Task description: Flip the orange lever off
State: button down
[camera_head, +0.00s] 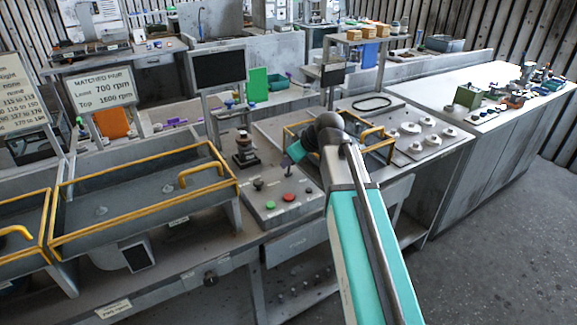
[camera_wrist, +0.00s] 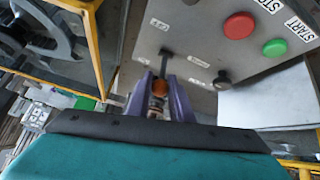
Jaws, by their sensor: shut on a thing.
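In the wrist view, the orange lever knob (camera_wrist: 158,88) sits between the two purple fingers of my gripper (camera_wrist: 160,92). A short dark rod runs from it up to the grey control panel (camera_wrist: 190,45). The fingers are closed on the knob from both sides. In the head view my gripper (camera_head: 294,153) is over the far right part of the panel, and the lever is hidden there behind my gripper and arm.
A red button (camera_wrist: 239,26), a green button (camera_wrist: 275,47) and a black knob (camera_wrist: 222,78) are close by on the panel. A yellow-railed housing (camera_wrist: 92,45) is beside the panel. A black-topped post (camera_head: 244,150) stands behind it.

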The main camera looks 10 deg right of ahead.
jog(key=shift+s+d+f+t+y+b, duration=0.2)
jog(key=shift+t+b, duration=0.25)
jog(key=shift+b, duration=0.65)
jog(key=shift+s+d+f+t+y+b, duration=0.15)
jog(key=shift+s+t+b, duration=0.3)
jog(key=shift+b, duration=0.6)
jog(key=shift+s+d+f+t+y+b, duration=0.2)
jog(key=shift+t+b, duration=0.3)
jog(key=shift+b, duration=0.6)
jog(key=shift+a+b, duration=0.15)
jog(key=shift+b, duration=0.2)
jog(key=shift+s+r+t+y+b, duration=0.1)
jog(key=shift+r+t+y+b, duration=0.15)
jog(key=shift+t+b, duration=0.25)
jog(key=c, duration=1.6)
grip_release()
jog(key=shift+f, duration=0.1)
jog(key=shift+s, duration=0.2)
jog(key=v, duration=0.5)
jog(key=shift+s+d+r, duration=0.2)
jog(key=shift+d+r, duration=0.05)
jog(key=shift+b+v, duration=2.85)
jog(key=shift+v, duration=1.05)
